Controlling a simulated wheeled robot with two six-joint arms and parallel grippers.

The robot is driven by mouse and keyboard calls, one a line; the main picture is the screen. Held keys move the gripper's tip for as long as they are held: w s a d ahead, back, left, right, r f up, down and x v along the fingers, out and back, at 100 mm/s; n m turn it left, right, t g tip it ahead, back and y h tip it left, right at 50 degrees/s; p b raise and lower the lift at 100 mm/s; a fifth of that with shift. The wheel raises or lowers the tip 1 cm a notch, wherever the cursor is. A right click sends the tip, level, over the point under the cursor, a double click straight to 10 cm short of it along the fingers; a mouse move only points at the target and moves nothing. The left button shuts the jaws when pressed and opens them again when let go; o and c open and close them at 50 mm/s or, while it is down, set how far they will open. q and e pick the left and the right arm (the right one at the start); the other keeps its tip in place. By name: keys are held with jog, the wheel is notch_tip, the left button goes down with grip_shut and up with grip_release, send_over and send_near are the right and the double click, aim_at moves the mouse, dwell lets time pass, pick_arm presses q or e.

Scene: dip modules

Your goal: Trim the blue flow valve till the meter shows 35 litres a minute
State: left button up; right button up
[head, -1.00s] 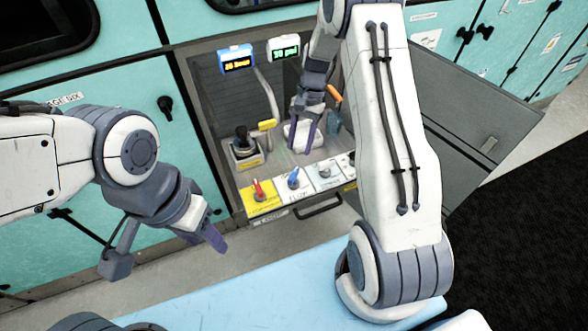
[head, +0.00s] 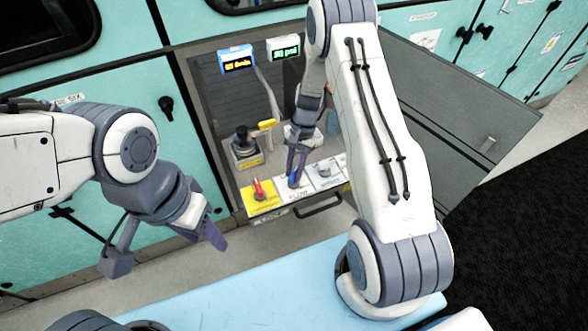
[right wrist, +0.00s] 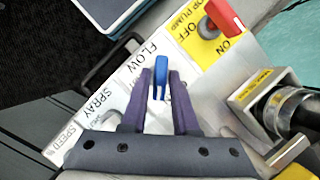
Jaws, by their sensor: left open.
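The blue flow valve (right wrist: 161,75) is a small lever on the white FLOW plate (right wrist: 138,68) in the right wrist view. My right gripper (right wrist: 161,73) has its two purple fingers on either side of the lever, with narrow gaps seeming to show. In the head view this gripper (head: 297,178) reaches down to the panel and largely covers the valve. The blue-framed meter (head: 237,62) shows yellow digits, too small to read surely. My left gripper (head: 213,232) is open and empty, left of the panel.
A red pump switch (right wrist: 222,17) on a yellow plate sits beside the flow valve, with SPRAY and SPEED plates on the other side. A black-knobbed joystick (head: 242,140) stands behind. A green-digit psi display (head: 284,49) hangs above. An open grey door (head: 455,110) is at right.

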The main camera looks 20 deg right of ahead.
grip_shut()
jog(key=shift+w+n+g+h, duration=0.1)
jog(key=shift+n+g+h, duration=0.35)
jog(key=shift+n, duration=1.25)
jog(key=o, duration=0.5)
grip_release()
jog(key=shift+o, duration=0.2)
jog(key=shift+r, duration=0.1)
jog(key=b+v, duration=0.1)
jog(key=v, duration=0.9)
jog(key=shift+r, duration=0.25)
jog(key=shift+a, duration=0.15)
